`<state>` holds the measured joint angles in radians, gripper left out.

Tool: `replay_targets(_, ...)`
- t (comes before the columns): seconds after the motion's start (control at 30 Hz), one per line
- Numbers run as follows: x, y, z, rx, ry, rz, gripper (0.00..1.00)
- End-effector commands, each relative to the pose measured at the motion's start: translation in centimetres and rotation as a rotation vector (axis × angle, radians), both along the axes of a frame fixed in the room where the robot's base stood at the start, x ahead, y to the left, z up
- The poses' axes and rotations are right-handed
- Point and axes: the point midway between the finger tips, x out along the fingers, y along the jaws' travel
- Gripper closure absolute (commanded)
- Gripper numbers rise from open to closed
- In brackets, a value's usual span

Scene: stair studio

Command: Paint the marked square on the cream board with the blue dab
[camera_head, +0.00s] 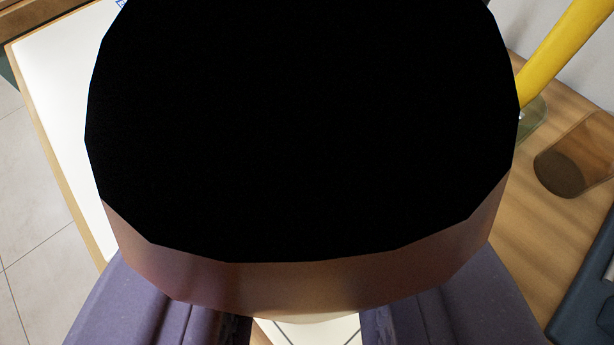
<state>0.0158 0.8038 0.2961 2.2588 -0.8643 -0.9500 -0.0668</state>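A large round thing (300,290) with a black end face and a copper-brown side fills the middle of the view, very close to the camera. I cannot tell for sure what it is. Two purple fingers of my gripper (306,332) show below it, left and right, with a gap between them. Their tips and any grip are hidden. The pale board (62,75) with a tan edge shows at the left. A pale surface with thin dark lines shows in the gap. I cannot make out the marked square or the blue dab.
A wooden table top (535,225) lies at the right. On it are a brown see-through cup (585,160) and a dark blue tray-like thing (585,310). A yellow bar (565,50) slants across the upper right. Tiled floor (35,230) shows at the left.

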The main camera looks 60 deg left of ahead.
Motion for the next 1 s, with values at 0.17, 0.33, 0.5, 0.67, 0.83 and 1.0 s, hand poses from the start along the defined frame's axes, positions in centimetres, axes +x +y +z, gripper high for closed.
replay_targets(0.17, 0.3, -1.2, 0.0, 0.000, 0.000, -0.001, 1.00)
replay_targets(0.33, 0.4, -1.7, -0.1, 0.000, 0.001, 0.000, 1.00)
replay_targets(0.5, 0.7, -2.8, -0.1, 0.000, 0.000, -0.001, 1.00)
replay_targets(0.67, 0.8, -3.5, -0.2, 0.000, 0.000, 0.000, 1.00)
replay_targets(0.83, 1.6, -3.4, 0.0, 0.001, -0.001, -0.001, 1.00)
replay_targets(1.0, 1.9, -3.2, 0.0, -0.001, 0.000, 0.000, 1.00)
